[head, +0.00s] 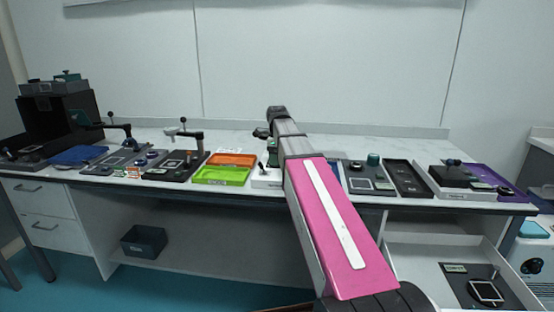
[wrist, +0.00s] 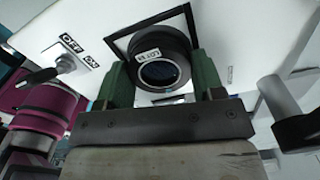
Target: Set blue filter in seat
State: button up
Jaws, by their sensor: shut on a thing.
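In the wrist view, my gripper (wrist: 162,78) has its two green fingers on either side of a round black-rimmed filter (wrist: 163,72). The filter has dark bluish glass and a white label on its rim; my gripper is shut on it. Behind it is a black square outline (wrist: 128,42) on a white surface. I cannot tell whether this outline is the seat, or whether the filter touches that surface. In the head view, my arm hides the filter, and the gripper is hard to make out.
A lever switch (wrist: 62,65) marked OFF and ON sits on the white surface, left of the filter. In the head view, an orange tray (head: 232,159), a green tray (head: 221,176) and a black tray (head: 407,179) stand on the crowded bench. An open drawer (head: 440,258) juts out at right.

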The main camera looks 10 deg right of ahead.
jog(key=shift+f, duration=0.6)
jog(key=shift+s+f, duration=0.2)
jog(key=shift+f, duration=0.1)
jog(key=o, duration=0.9)
jog(key=shift+s, duration=0.3)
jog(key=shift+c, duration=0.3)
jog(key=shift+o, duration=0.5)
notch_tip(320, 180, up, 13)
jog(key=w, duration=0.1)
jog(key=shift+r, duration=0.2)
